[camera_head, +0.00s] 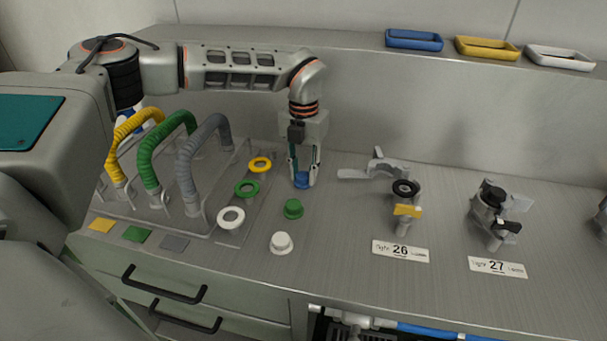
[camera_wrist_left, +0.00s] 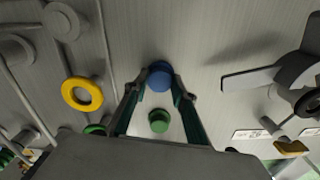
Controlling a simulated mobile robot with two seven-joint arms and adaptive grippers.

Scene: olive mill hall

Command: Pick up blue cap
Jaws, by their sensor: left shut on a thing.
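The blue cap (camera_head: 302,181) is at the back of the row of caps on the steel counter. My left gripper (camera_head: 303,180) points down over it, with its fingers on either side, shut on the cap. In the left wrist view the blue cap (camera_wrist_left: 160,75) sits between the two fingertips (camera_wrist_left: 160,88). Whether the cap is clear of the counter cannot be told. My right gripper is not in view.
A green cap (camera_head: 293,209) and a white cap (camera_head: 281,243) stand in front. Yellow (camera_head: 260,164), green (camera_head: 247,188) and white (camera_head: 231,217) rings lie to the left, beside the hoses (camera_head: 164,150). Valve fittings 26 (camera_head: 405,188) and 27 (camera_head: 492,210) stand to the right.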

